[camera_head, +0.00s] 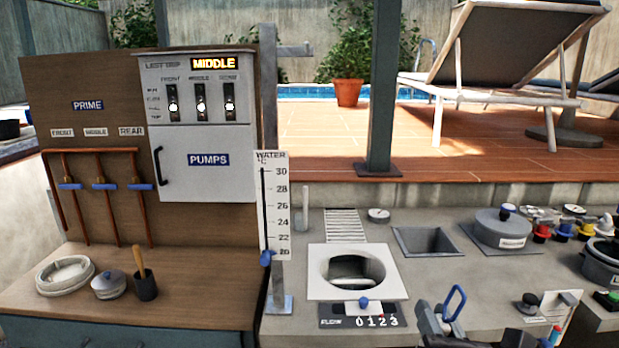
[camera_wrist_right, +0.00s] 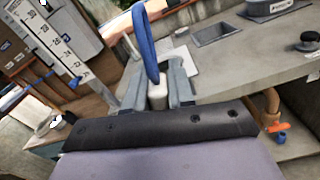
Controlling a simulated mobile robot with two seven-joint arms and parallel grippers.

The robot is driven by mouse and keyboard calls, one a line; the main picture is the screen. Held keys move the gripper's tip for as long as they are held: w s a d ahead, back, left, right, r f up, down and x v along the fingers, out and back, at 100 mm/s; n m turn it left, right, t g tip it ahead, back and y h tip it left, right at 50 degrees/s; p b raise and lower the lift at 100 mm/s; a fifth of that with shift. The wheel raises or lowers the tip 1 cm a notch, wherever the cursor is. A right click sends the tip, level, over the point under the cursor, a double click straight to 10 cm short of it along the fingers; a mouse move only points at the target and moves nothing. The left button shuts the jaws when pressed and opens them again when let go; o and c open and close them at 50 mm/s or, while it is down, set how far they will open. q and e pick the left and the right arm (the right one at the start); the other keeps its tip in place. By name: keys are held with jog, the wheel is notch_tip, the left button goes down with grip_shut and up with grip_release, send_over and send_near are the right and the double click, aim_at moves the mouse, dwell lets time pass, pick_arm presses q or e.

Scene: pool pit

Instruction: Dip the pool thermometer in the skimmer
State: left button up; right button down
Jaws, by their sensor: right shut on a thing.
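My right gripper (camera_head: 447,322) is at the bottom edge of the head view, right of and nearer than the skimmer. It is shut on the pool thermometer, whose blue loop (camera_head: 454,303) stands up above the fingers. In the right wrist view, the gripper (camera_wrist_right: 158,97) holds the thermometer's white body between its fingers, with the blue loop (camera_wrist_right: 145,45) above; its lower part is hidden. The skimmer (camera_head: 318,285) is a white square plate with a round, dark opening set in the grey counter. My left gripper is not in view.
A WATER °C scale (camera_head: 274,205) with a blue pointer near its bottom stands left of the skimmer. A FLOW slider (camera_head: 362,315) lies at the skimmer's front. An open square recess (camera_head: 428,241) and a grey lidded pot (camera_head: 502,228) are behind to the right.

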jog(key=s+d+f, duration=0.3)
jog(key=s+f, duration=0.2)
jog(key=f, duration=0.2)
